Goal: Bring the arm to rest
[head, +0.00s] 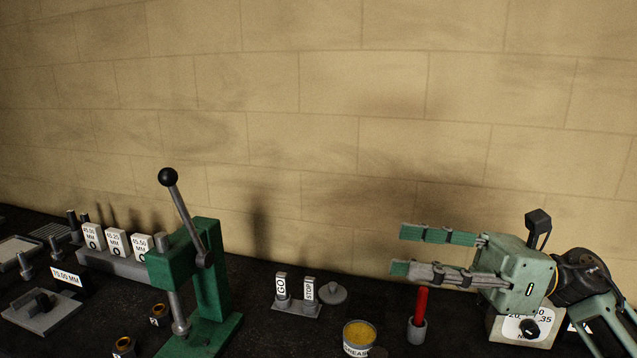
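My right gripper (400,250) shows at the right of the head view, its arm coming in from the right edge. Its two long parallel fingers point left and stand apart, with nothing between them. It is above the dark bench, over a red-handled tool (421,303) in a small grey cup. It appears clear of the tool. My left gripper does not show. A green press (213,275) with a black-knobbed lever (185,205) stands left of centre, the lever leaning up to the left.
A grease tin (359,336) stands at the front. GO and STOP gauges (296,306) sit mid-bench. A rack of marked blocks (110,262) is at the left. A boxy dial-faced unit (525,325) is below my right gripper. A block wall (330,130) closes the back.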

